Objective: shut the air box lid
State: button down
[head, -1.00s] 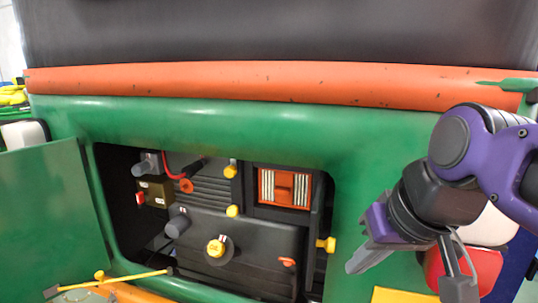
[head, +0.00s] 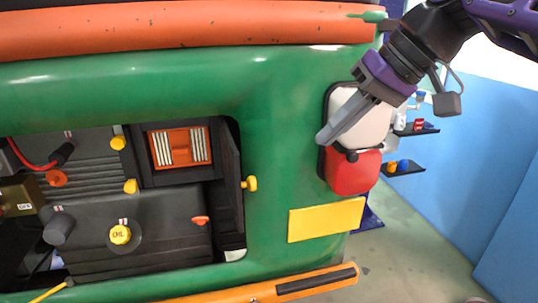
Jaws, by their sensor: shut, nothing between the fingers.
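The air box (head: 143,158) sits in the upper right of the open engine bay, with an orange filter (head: 181,147) with pale pleats exposed in it. A dark upright panel (head: 228,165) stands just right of the filter. It may be the swung-open lid, but I cannot tell for sure. My gripper (head: 323,138) is shut and empty. It is to the right of the bay, in front of the tail lamp, pointing down and left. I cannot tell whether it touches the lamp.
The white and red tail lamp (head: 352,172) and a yellow plate (head: 326,219) are on the green body. A yellow knob (head: 250,183) sticks out at the bay's right edge. An orange bumper (head: 262,291) runs below. Small shelves (head: 405,167) hang on the blue wall.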

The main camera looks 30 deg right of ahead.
aim_at(238, 168)
jog(key=w+a+f, duration=0.5)
jog(key=a+f, duration=0.2)
jog(key=f, duration=0.1)
jog(key=shift+w+b, duration=0.3)
jog(key=shift+b, duration=0.05)
jog(key=shift+a, duration=0.2)
